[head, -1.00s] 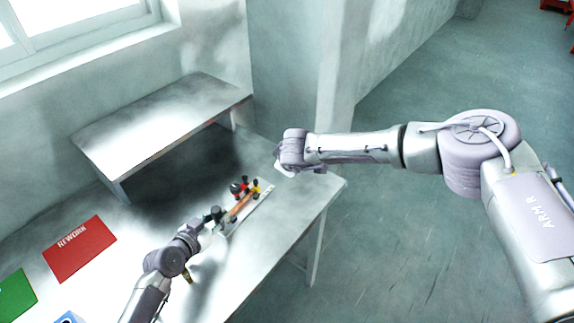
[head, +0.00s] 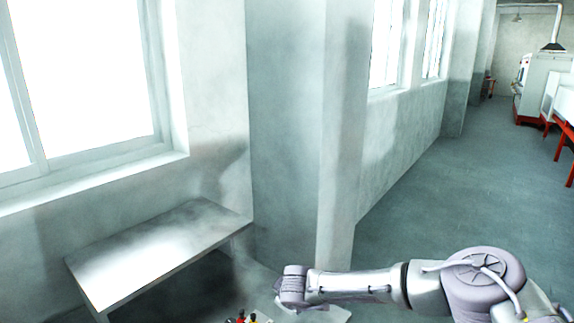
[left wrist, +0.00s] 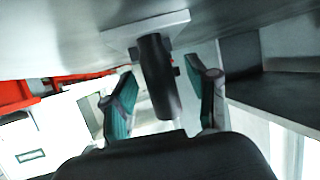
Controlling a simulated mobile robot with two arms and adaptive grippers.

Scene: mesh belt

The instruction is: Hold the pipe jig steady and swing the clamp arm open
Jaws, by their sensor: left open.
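The pipe jig (head: 241,319) shows only as small red, black and yellow parts at the bottom edge of the head view; the rest is cut off. In the left wrist view a black upright cylinder (left wrist: 158,80), which looks like the jig's handle, meets a pale plate (left wrist: 118,36). My left gripper (left wrist: 160,70) is open, with one teal-padded finger on each side of the cylinder and gaps visible. My right arm ends above and to the right of the jig in the head view; its gripper (head: 284,306) is mostly hidden and its fingers cannot be made out. The clamp arm cannot be made out.
A raised metal shelf (head: 150,255) stands left of the jig, against the windowed wall. A wall pillar (head: 290,130) rises behind. Open floor (head: 470,200) lies to the right, with red-legged equipment (head: 560,120) far off.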

